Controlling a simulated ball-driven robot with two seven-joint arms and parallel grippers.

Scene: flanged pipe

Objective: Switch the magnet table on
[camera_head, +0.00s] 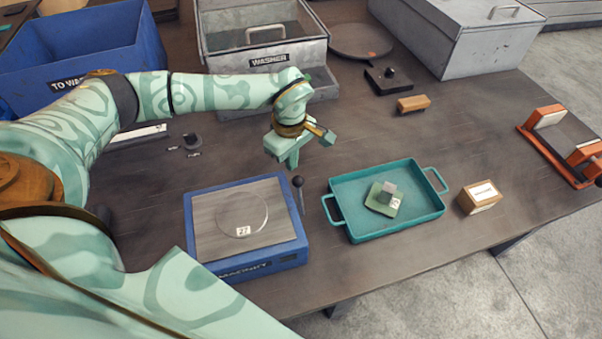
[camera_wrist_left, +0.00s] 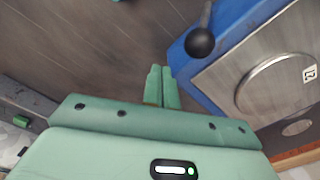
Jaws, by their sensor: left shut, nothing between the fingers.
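The magnet table (camera_head: 200,258) is a blue box with a grey metal top plate, marked with a circle and a small "27" label. A lever with a black ball knob (camera_head: 298,181) stands at its right rear corner, leaning slightly. In the left wrist view the knob (camera_wrist_left: 200,42) is to the right of the fingers, beside the blue edge of the table (camera_wrist_left: 233,32). My left gripper (camera_head: 291,161) is shut and empty, held above the bench just behind the knob, apart from it. Its closed fingers also show in the left wrist view (camera_wrist_left: 162,84). My right gripper is out of view.
Right of the magnet table is a teal tray (camera_head: 350,186) holding a green block with a grey piece, then a small wooden box (camera_head: 479,197). A grey washer bin (camera_head: 265,57) and a blue bin (camera_head: 85,45) stand behind. The bench between is mostly clear.

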